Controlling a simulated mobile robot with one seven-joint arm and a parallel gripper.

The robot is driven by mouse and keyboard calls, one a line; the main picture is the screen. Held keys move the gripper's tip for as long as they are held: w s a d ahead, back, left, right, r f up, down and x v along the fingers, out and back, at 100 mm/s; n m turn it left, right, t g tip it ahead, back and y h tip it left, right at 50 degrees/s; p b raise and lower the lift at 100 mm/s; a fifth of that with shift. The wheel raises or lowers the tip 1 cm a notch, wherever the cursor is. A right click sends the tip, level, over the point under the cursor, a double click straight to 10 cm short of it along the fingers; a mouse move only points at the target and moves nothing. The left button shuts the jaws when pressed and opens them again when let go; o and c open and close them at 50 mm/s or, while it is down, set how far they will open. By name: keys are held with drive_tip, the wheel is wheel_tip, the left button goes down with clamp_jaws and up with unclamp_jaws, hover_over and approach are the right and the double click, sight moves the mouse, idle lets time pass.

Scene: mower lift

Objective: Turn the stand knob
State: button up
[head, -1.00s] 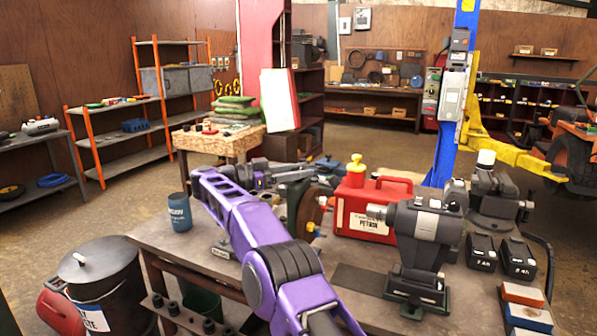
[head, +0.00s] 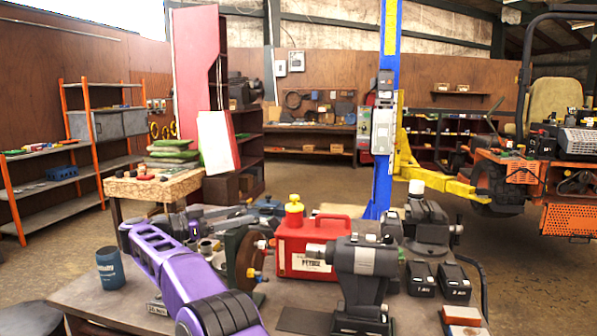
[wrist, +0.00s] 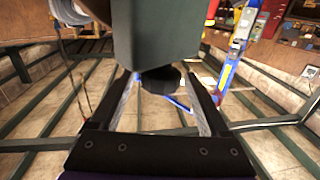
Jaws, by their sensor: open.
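In the wrist view a dark round knob (wrist: 160,79) sits under a grey-green block (wrist: 155,35), which I take to be part of the stand. My gripper (wrist: 163,92) is open, with one finger on each side of the knob. I cannot tell whether either finger touches it. In the head view my purple arm reaches over the bench to the left of the red petrol can. My fingertips cannot be made out there, and I cannot tell which part of the bench the knob belongs to.
The bench (head: 95,292) holds a blue mug (head: 110,268), a red petrol can (head: 306,246), a brown disc on a stand (head: 246,262) and a grey machine (head: 362,270). Two black batteries (head: 437,279) lie at right. A blue lift post (head: 385,150) and an orange mower (head: 510,185) stand beyond.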

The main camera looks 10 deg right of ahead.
drive_tip(key=shift+n+t+y, duration=0.8)
drive_tip(key=shift+n+t, duration=0.2)
drive_tip(key=shift+t, duration=0.4)
drive_tip(key=shift+d+r+n+t+y, duration=0.1)
drive_tip(key=shift+n+t+y, duration=1.5)
drive_tip(key=shift+t+y, duration=0.15)
drive_tip(key=n+t+y, duration=0.1)
drive_tip(key=y, duration=0.1)
drive_tip(key=n+t+y+b, duration=0.1)
drive_tip(key=n+y, duration=0.1)
drive_tip(key=shift+d+f+t, duration=0.1)
drive_tip(key=shift+f+t, duration=0.1)
drive_tip(key=shift+t, duration=0.15)
drive_tip(key=n+y+b, duration=0.2)
drive_tip(key=n+t+y+b, duration=0.1)
drive_tip(key=y+b, duration=0.1)
drive_tip(key=y, duration=0.1)
drive_tip(key=shift+f+n+y+b, duration=0.2)
drive_tip(key=shift+n+y+b, duration=0.1)
drive_tip(key=shift+n+y, duration=0.1)
drive_tip(key=n+y+b, duration=0.3)
drive_tip(key=y+b, duration=0.1)
drive_tip(key=y, duration=0.1)
drive_tip(key=shift+r, duration=0.15)
drive_tip(key=shift+n+y+b, duration=0.45)
drive_tip(key=shift+n+y, duration=0.15)
drive_tip(key=shift+y, duration=0.15)
drive_tip(key=shift+n+g+y, duration=0.3)
drive_tip(key=shift+n+y, duration=0.1)
drive_tip(key=shift+y, duration=0.2)
